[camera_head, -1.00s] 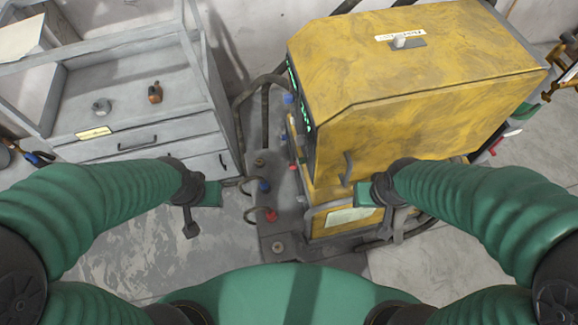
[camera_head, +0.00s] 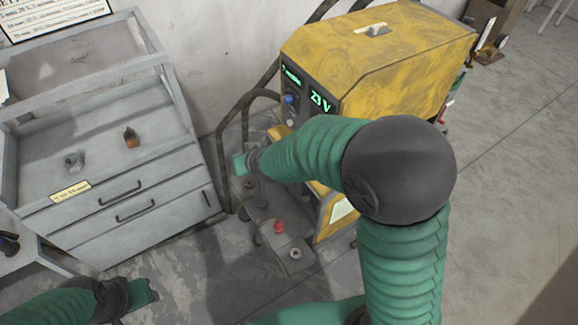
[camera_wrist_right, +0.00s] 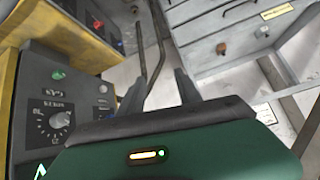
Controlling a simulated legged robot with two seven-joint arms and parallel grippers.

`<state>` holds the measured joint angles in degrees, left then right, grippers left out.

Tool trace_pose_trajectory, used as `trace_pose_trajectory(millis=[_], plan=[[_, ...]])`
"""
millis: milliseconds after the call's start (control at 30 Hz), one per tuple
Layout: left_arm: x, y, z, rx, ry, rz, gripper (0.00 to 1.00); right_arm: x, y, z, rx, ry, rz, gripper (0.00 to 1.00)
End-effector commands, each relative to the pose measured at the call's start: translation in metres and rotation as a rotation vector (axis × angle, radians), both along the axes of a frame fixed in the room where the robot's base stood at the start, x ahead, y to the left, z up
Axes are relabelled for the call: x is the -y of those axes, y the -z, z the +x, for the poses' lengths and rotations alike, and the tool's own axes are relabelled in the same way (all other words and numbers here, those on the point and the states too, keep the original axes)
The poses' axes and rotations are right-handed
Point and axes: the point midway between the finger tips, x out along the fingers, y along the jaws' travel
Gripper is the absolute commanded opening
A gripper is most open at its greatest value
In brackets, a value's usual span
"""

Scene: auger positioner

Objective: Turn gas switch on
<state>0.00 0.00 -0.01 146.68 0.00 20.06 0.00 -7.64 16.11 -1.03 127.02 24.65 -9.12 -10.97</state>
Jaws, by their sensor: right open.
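The yellow machine (camera_head: 375,60) stands at the back, with green lit displays on its dark front panel (camera_head: 305,100). In the right wrist view the dark panel (camera_wrist_right: 35,100) carries a round dial (camera_wrist_right: 60,120), lettering that seems to read GAS, and a small light switch or knob (camera_wrist_right: 103,88). I cannot tell that switch's position. My right gripper (camera_wrist_right: 161,92) is open and empty, with its fingers beside the panel and apart from it. In the head view my right gripper (camera_head: 240,170) is left of the machine. My left gripper (camera_head: 142,297) is low at the left, away from the machine.
A grey drawer cabinet (camera_head: 130,205) with small objects on top stands left of the machine. Dark hoses (camera_head: 232,125) run between them. A red connector (camera_head: 279,227) sits on the base below.

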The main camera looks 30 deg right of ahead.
Motion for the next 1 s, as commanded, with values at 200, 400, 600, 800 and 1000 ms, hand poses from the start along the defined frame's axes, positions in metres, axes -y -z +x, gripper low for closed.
trace_pose_trajectory(millis=[200, 400, 600, 800, 1000], plan=[[0.0, 0.03, 0.0, 0.0, 0.0, 0.0, 0.4, 0.012, -0.006, 0.09, 0.279, 0.161, -0.008, 0.41], [0.001, 0.06, 0.0, 0.0, 0.001, 0.0, 0.4, 0.035, -0.005, 0.146, 0.536, 0.427, -0.096, 0.41], [0.001, 0.108, 0.0, 0.0, 0.001, 0.0, 0.4, 0.052, 0.058, 0.117, 0.681, 0.936, -0.373, 0.41], [0.001, 0.129, 0.0, 0.0, 0.0, 0.0, 0.4, 0.037, 0.119, 0.028, 0.556, 1.311, -0.654, 0.41], [0.001, 0.124, 0.0, 0.0, 0.0, 0.0, 0.4, 0.056, 0.121, 0.015, 0.518, 1.366, -0.692, 0.41]])
